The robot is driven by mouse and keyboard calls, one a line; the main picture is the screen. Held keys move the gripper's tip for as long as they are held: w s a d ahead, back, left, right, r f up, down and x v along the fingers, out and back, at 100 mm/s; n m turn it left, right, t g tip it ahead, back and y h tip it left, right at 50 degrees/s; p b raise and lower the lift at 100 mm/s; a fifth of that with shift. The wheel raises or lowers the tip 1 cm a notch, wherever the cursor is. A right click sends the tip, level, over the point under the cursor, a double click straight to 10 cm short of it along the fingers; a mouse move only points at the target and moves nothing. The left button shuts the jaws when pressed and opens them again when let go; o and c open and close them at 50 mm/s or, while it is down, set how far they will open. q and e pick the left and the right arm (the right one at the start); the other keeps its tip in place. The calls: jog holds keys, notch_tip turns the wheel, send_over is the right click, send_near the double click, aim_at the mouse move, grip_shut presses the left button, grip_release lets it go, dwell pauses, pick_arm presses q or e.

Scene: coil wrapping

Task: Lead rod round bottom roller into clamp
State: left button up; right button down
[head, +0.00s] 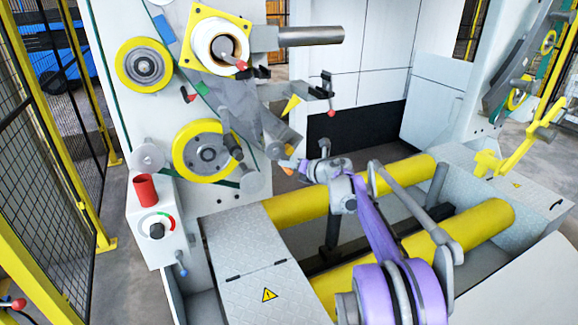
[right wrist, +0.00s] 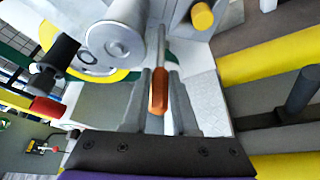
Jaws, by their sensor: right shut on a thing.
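My right gripper (right wrist: 158,76) is shut on the rod, whose orange grip (right wrist: 158,92) shows between the two fingers in the right wrist view. The rod's grey shaft runs up past a silver roller (right wrist: 116,42), which looks like the bottom roller; I cannot tell if they touch. In the head view my right gripper (head: 293,168) is at the machine's lower front. The roller (head: 252,182) shows to its left, below a yellow-rimmed disc (head: 205,150). I cannot make out the clamp for certain. My left gripper is not in view.
Two long yellow cylinders (head: 480,214) lie low beneath my right arm. A control box (head: 153,225) with a red cylinder on top stands at the left. A bracket with a red-tipped lever (head: 328,95) sticks out above my gripper. A mesh fence (head: 40,170) bounds the left side.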

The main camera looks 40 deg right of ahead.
jog(key=shift+s+d+r+p, duration=0.15)
jog(key=shift+d+r+p, duration=0.4)
jog(key=shift+r, duration=0.25)
jog(key=shift+s+d+r+p, duration=0.1)
jog(key=shift+d+r+p, duration=0.25)
jog(key=shift+r+p, duration=0.4)
jog(key=shift+s+d+r+p, duration=0.15)
jog(key=shift+d+r+p, duration=0.35)
jog(key=shift+r, duration=0.35)
jog(key=s+d+r+p, duration=0.1)
jog(key=d+r+p, duration=0.2)
jog(key=r+p, duration=0.5)
jog(key=shift+d+r, duration=0.35)
jog(key=shift+r, duration=1.15)
jog(key=shift+s+r, duration=0.1)
jog(key=shift+s, duration=0.05)
